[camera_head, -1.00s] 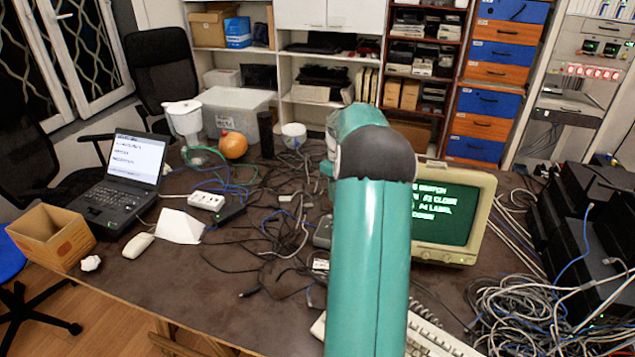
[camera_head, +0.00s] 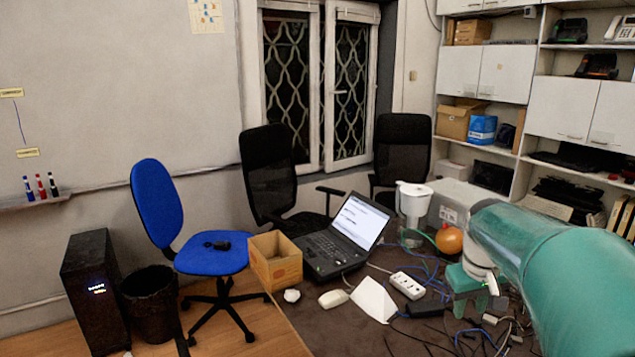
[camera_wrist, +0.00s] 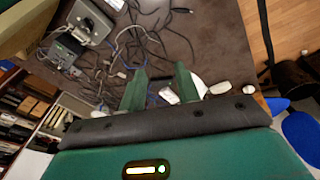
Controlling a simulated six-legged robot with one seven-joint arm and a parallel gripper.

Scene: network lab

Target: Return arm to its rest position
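My teal arm reaches in from the right side of the head view, over the right part of the brown table (camera_head: 330,326). In the wrist view my gripper (camera_wrist: 160,88) has its two green fingers spread apart, with nothing between them but the tabletop and loose cables beyond. Part of the green hand shows below the arm's bend in the head view, above the cables; its fingers cannot be made out clearly there.
The table holds an open laptop (camera_head: 342,240), a cardboard box (camera_head: 277,262), a white pitcher (camera_head: 413,208), an orange round object (camera_head: 449,240), a power strip (camera_head: 407,286) and tangled cables. A blue chair (camera_head: 211,259) and black bin (camera_head: 150,298) stand left.

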